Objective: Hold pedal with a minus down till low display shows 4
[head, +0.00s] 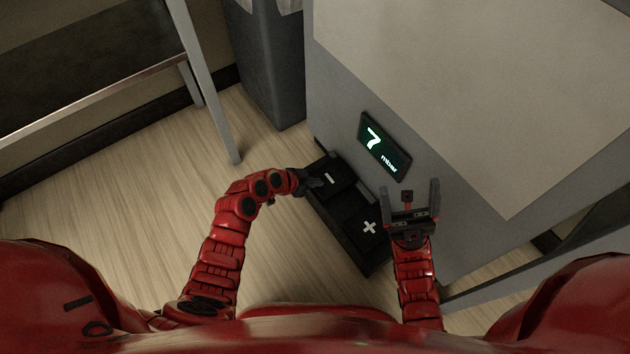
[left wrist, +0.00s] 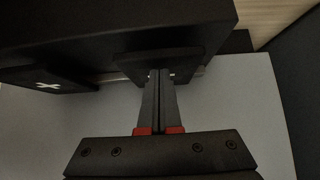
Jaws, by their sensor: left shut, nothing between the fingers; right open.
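The pedal with a white minus (head: 338,172) is on the black pedal box on the floor, at its far left end. The pedal with a plus (head: 368,228) is beside it, nearer me. The low display (head: 384,147) above them reads 7 mbar. My left gripper (head: 313,183) is shut and empty, with its tips at the minus pedal. In the left wrist view its fingertips (left wrist: 159,73) overlap the minus pedal (left wrist: 185,62) and partly hide its mark; I cannot tell how far the pedal is pressed. My right gripper (head: 410,187) is open and empty, right of the plus pedal.
The grey cabinet (head: 340,70) with the display rises behind the pedal box. A dark grey bin-like block (head: 268,70) stands to its left. A table with a metal leg (head: 212,85) is at the upper left. The wooden floor (head: 150,180) at left is clear.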

